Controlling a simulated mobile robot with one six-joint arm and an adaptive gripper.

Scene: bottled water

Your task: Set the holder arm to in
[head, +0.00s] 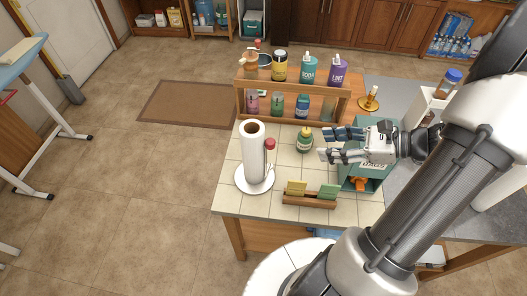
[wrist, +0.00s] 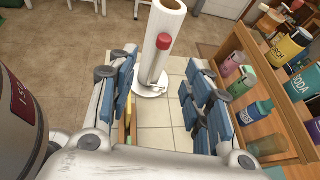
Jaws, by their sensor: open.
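A paper towel holder carries a white roll (head: 254,158) upright on a round white base (head: 254,184) on the tiled tabletop. Its side arm ends in a red knob (head: 270,143) at the right side of the roll. In the wrist view the red knob (wrist: 163,42) stands in front of the roll (wrist: 168,14), between and beyond my fingers. My gripper (head: 327,144) is open and empty, to the right of the holder and pointing left at it, clear of the knob. Most of the thin arm below the knob is hard to make out.
A wooden rack (head: 292,92) with several bottles stands at the back. A small wooden tray with sponges (head: 310,197) is in front. A teal bag box (head: 363,174) sits under my gripper.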

